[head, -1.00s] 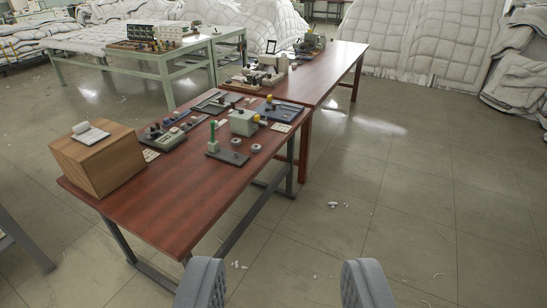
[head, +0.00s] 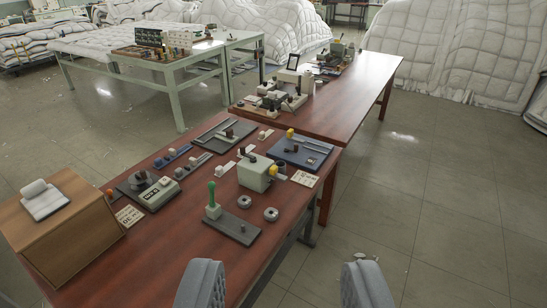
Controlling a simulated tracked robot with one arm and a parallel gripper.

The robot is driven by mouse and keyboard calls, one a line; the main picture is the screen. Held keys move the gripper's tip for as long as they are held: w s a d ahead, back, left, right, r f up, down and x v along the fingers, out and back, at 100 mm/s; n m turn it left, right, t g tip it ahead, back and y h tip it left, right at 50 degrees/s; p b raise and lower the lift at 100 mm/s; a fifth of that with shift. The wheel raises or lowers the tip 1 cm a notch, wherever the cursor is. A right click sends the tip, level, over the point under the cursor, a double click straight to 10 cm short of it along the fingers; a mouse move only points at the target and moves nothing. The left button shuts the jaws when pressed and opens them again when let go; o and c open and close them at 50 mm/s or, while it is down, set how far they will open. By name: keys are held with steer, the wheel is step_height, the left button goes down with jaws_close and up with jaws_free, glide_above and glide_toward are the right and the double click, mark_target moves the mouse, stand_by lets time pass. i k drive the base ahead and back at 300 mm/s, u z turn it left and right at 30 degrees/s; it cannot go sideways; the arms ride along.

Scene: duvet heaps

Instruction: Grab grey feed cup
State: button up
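Two small round grey pieces with dark centres, a nearer one (head: 271,214) and a farther one (head: 243,201), sit on the red-brown table. I cannot tell for sure which of these is the grey feed cup. My gripper (head: 283,268) shows as two grey ribbed fingers at the bottom, wide apart with nothing between them. It is on the near side of the table's right edge, apart from all these pieces.
A green-handled stand (head: 212,200) on a dark plate is close to the round pieces. A wooden box (head: 75,215) fills the table's left end. A blue tray (head: 299,152) lies behind the machine. Clear floor (head: 430,230) is to the right; white duvet heaps (head: 455,55) stand behind.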

mark_target(281, 165)
steer(key=z, duration=0.15)
steer(key=i, duration=1.75)
steer(key=z, duration=0.45)
steer(key=i, duration=0.35)
steer(key=z, duration=0.25)
